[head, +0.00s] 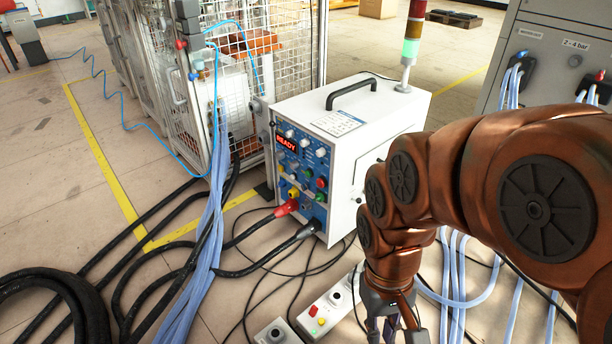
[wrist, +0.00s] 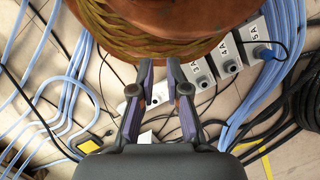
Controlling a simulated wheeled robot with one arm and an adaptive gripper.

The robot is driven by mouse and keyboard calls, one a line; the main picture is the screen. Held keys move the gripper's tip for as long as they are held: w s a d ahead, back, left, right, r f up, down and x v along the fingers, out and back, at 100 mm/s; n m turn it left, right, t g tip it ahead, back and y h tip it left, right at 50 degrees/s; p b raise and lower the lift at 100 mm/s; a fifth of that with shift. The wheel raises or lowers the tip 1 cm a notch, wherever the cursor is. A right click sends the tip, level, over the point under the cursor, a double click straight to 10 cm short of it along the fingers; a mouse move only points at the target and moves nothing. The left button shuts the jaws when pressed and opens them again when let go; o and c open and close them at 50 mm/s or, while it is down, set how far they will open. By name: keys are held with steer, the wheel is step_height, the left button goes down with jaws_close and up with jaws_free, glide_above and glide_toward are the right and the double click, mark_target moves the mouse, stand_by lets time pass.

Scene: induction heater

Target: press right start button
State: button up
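A white control box (head: 330,308) lies on the floor at the bottom centre of the head view. I cannot tell which part is the right start button. My gripper (head: 394,328) points down, right of the white box and apart from it. In the wrist view my gripper (wrist: 160,84) has its fingers apart with nothing held between them.
The heater cabinet (head: 352,130) with its READY panel stands behind the boxes. Boxes labelled 3A (wrist: 200,72), 4A (wrist: 228,58) and 5A (wrist: 256,40) show in the wrist view. Black cables (head: 150,245) and pale blue hoses (head: 208,225) cross the floor. A wire-mesh cage (head: 285,45) stands behind.

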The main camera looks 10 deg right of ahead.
jaws_close()
stand_by(1.1)
step_height(320, 180, up, 13)
steer(key=s+p, duration=0.2)
steer(key=p, duration=1)
steer(key=shift+s+g+p, duration=0.3)
steer(key=shift+s+g, duration=0.1)
steer(key=shift+d, duration=0.1)
